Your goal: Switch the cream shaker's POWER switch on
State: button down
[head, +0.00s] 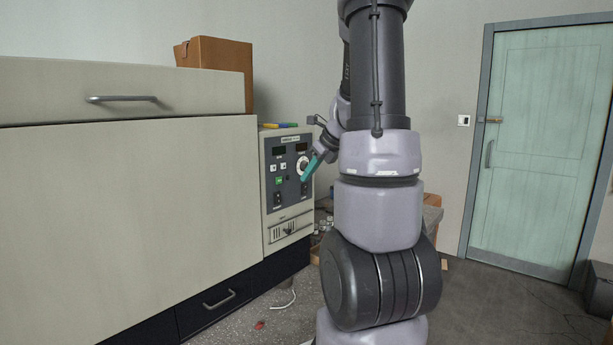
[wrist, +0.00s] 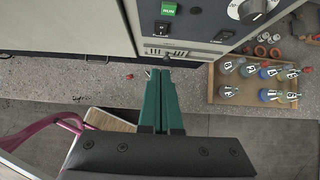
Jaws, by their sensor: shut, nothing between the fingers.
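The cream shaker (head: 266,226) stands beside the large cream cabinet, its dark control panel facing the room. Two black rocker switches sit low on the panel, a left one (head: 277,198) and a right one partly behind my fingers. The wrist view shows the left switch (wrist: 161,28) below the green RUN button and the right switch (wrist: 222,36) below the knob. Their labels and positions are too small to read, so I cannot tell which is POWER. My gripper (head: 304,179) has teal fingers, shut and empty, in front of the panel's right side. In the wrist view the fingertips (wrist: 159,72) show below both switches.
A large cream cabinet (head: 130,190) stands left of the shaker. Pens (head: 279,125) lie on the shaker's top. A wooden tray (wrist: 236,97) with several small bottles is right of the fingers. A pink-framed thing (wrist: 62,125) is at lower left.

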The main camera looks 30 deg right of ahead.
aim_at(278, 198)
jog(key=shift+s+f, duration=0.2)
jog(key=shift+f, duration=0.4)
jog(key=w+r+x, duration=0.1)
jog(key=w+x, duration=0.1)
jog(key=x, duration=1.1)
jog(key=shift+a+r, duration=0.35)
jog(key=shift+r, duration=0.05)
